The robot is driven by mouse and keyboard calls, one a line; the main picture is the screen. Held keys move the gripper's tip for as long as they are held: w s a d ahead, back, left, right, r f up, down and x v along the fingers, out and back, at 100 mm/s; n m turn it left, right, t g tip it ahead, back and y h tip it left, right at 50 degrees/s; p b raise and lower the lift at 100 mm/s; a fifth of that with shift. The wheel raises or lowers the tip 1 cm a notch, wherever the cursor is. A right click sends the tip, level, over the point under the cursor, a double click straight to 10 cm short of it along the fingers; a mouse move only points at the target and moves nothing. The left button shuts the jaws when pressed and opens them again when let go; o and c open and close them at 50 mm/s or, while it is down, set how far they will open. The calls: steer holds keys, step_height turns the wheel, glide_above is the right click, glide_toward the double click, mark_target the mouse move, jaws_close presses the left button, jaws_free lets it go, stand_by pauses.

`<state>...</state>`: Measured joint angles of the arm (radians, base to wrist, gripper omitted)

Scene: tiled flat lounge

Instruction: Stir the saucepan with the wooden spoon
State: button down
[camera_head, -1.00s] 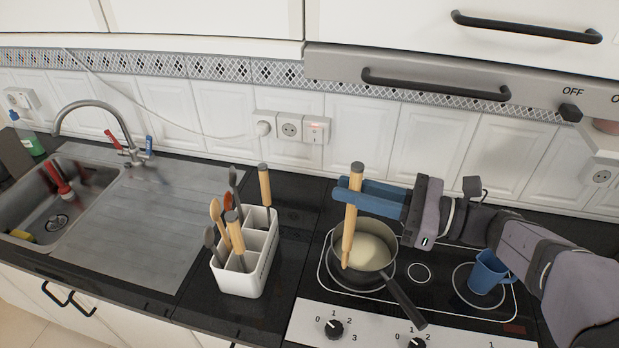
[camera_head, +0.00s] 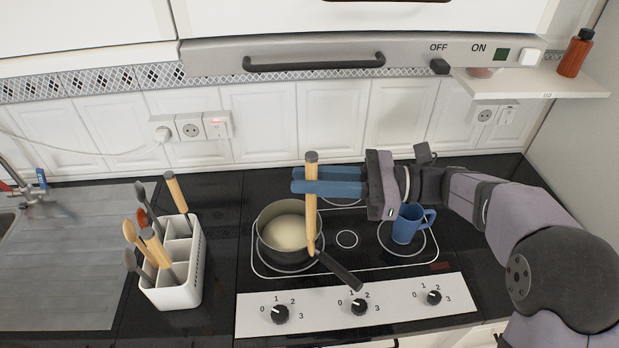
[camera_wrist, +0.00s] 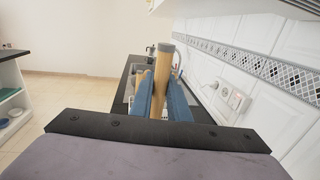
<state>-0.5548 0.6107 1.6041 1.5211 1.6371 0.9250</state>
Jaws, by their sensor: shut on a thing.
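My gripper (camera_head: 300,181) has blue fingers shut on the upright wooden spoon (camera_head: 311,215). The fingers hold the spoon by its upper part, with the darker handle end above them. The wrist view also shows the spoon (camera_wrist: 164,62) between the gripper fingers (camera_wrist: 160,95). The spoon's lower end overlaps the pan's right rim near the handle. I cannot tell whether it touches the pan; it does not appear in the pale contents.
A blue mug (camera_head: 405,226) stands on the hob right of the pan, below my arm. A white utensil holder (camera_head: 180,292) with several utensils stands to the left. The pan's dark handle (camera_head: 338,270) points toward the front right. Control knobs (camera_head: 359,306) line the front.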

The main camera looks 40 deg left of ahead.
steer(key=s+a+r+p, duration=0.4)
steer(key=s+a+r, duration=0.2)
steer(key=s, duration=0.2)
steer(key=w+a+f+m+t+y, duration=0.1)
steer(key=w+a+f+m+t, duration=0.1)
steer(key=w+t, duration=0.3)
steer(key=w+a+f+m+t+y, duration=0.2)
steer(key=w+m+t, duration=0.3)
steer(key=w, duration=0.3)
steer(key=shift+a+f+y, duration=0.3)
steer(key=shift+a+f, duration=0.05)
steer(key=shift+a, duration=0.35)
steer(key=shift+f, duration=0.1)
